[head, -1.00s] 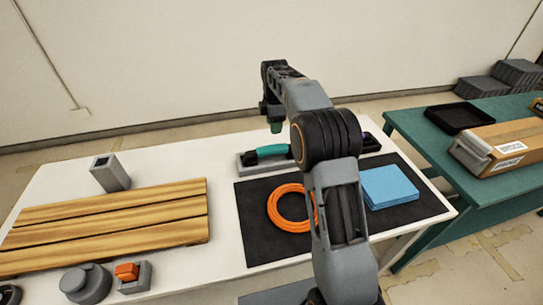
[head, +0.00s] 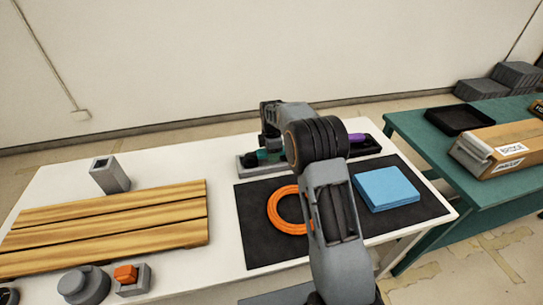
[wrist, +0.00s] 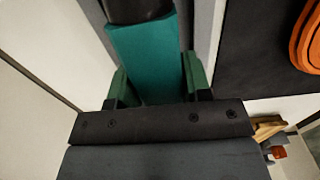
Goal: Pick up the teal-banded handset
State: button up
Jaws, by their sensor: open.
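The teal-banded handset lies on a grey cradle (head: 245,170) at the back of the white table; in the head view my arm hides most of it. In the wrist view the handset (wrist: 143,48) shows its wide teal band and a dark end at the top. My gripper (wrist: 157,82) is open, with one green finger on each side of the teal band. The fingers look close to its sides; I cannot tell whether they touch.
A purple-banded item (head: 356,138) lies in a dark holder just right of my arm. On the black mat (head: 255,235) are an orange cable coil (head: 275,212) and blue sheets (head: 386,188). A slatted wooden board (head: 110,225) and grey block (head: 108,174) stand left.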

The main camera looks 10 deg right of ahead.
jog(key=shift+f, duration=0.5)
jog(key=shift+c, duration=0.3)
jog(key=c, duration=0.6)
jog(key=shift+c, duration=0.2)
jog(key=shift+r, duration=0.2)
